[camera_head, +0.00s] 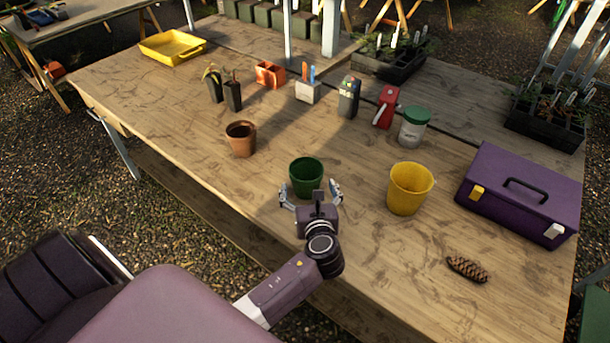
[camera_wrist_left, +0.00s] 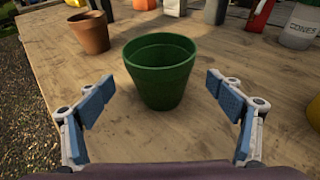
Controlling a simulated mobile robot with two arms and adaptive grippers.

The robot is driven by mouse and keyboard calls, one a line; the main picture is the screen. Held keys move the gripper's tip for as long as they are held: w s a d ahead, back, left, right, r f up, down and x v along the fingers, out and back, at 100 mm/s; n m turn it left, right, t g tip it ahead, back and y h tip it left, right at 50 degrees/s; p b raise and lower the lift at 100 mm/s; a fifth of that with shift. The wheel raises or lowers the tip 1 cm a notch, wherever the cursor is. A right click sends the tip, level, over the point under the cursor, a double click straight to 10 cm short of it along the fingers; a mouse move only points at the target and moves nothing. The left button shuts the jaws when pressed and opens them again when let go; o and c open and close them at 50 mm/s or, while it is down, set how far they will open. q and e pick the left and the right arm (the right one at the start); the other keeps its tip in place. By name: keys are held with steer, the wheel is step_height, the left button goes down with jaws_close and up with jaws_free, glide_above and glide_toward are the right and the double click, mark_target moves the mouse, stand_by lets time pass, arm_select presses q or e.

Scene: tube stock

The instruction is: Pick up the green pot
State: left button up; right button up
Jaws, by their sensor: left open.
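The green pot (camera_head: 307,178) stands upright and empty on the wooden table, near its front edge. It also shows in the left wrist view (camera_wrist_left: 161,82), centred ahead of my fingers. My left gripper (camera_head: 311,192) is open, with its fingers spread wide just on the near side of the pot. In the left wrist view its blue-padded fingers (camera_wrist_left: 162,103) hold nothing, and the pot stands a little beyond them, with no contact visible. My right gripper is not in view.
A terracotta pot (camera_head: 241,139) stands left of the green pot, and a yellow pot (camera_head: 409,189) to the right. A purple toolbox (camera_head: 522,192) and a pine cone (camera_head: 467,269) are further right. A white jar with green lid (camera_head: 413,129) stands behind. Bare wood surrounds the green pot.

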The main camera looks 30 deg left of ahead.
mark_target(305, 171)
arm_select(q)
steer(key=shift+w+a, duration=0.35)
steer(key=shift+w, duration=0.1)
steer(key=shift+p+x, duration=0.3)
steer(key=shift+x, duration=1.9)
steer(key=shift+d+f, duration=0.1)
steer(key=c, duration=1)
steer(key=shift+c, duration=1.2)
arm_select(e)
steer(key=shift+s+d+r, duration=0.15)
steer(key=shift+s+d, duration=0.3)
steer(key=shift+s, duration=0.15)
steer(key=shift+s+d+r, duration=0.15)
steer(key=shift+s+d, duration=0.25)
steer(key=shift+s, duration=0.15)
